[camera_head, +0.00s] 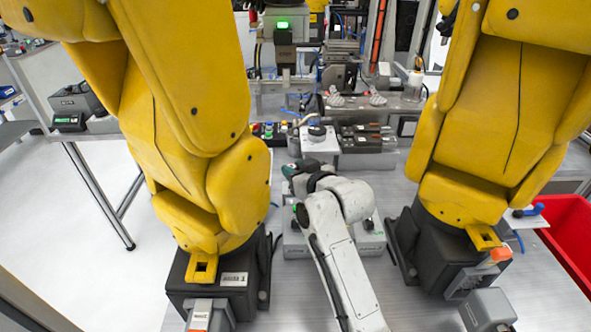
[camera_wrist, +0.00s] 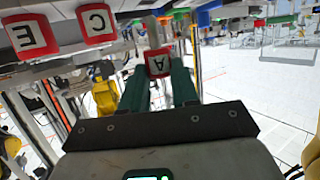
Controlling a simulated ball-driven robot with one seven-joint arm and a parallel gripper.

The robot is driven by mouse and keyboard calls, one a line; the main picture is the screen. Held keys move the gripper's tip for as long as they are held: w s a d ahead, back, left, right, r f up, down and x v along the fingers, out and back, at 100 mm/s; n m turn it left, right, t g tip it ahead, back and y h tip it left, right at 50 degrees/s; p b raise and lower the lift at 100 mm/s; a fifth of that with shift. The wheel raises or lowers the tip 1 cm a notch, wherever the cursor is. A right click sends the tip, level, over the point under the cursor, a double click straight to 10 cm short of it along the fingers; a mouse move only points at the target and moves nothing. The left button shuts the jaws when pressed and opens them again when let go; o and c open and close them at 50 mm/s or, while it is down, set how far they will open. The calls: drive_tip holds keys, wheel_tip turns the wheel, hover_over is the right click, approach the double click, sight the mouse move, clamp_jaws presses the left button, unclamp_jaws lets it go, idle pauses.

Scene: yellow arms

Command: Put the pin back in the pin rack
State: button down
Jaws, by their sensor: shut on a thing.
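My gripper (camera_wrist: 158,78) has two green fingers. They are shut on a red piece with a white face marked A (camera_wrist: 158,62), which I take to be the pin; its shaft is not clearly visible. Two similar red pieces, marked C (camera_wrist: 96,22) and E (camera_wrist: 32,36), show at the upper left of the wrist view, apart from the fingers. I cannot tell whether they sit in the pin rack. In the head view my gripper (camera_head: 298,172) is a small dark green shape at the end of my white arm, and the held piece is not discernible there.
Large yellow arms stand left (camera_head: 195,120) and right (camera_head: 510,100) of my arm. A white block (camera_head: 320,143) and dark fixtures (camera_head: 367,138) stand beyond my gripper. A red bin (camera_head: 572,235) is at the right.

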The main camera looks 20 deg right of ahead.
drive_tip(key=shift+f+b, duration=0.5)
drive_tip(key=shift+f, duration=0.35)
drive_tip(key=shift+f, duration=0.2)
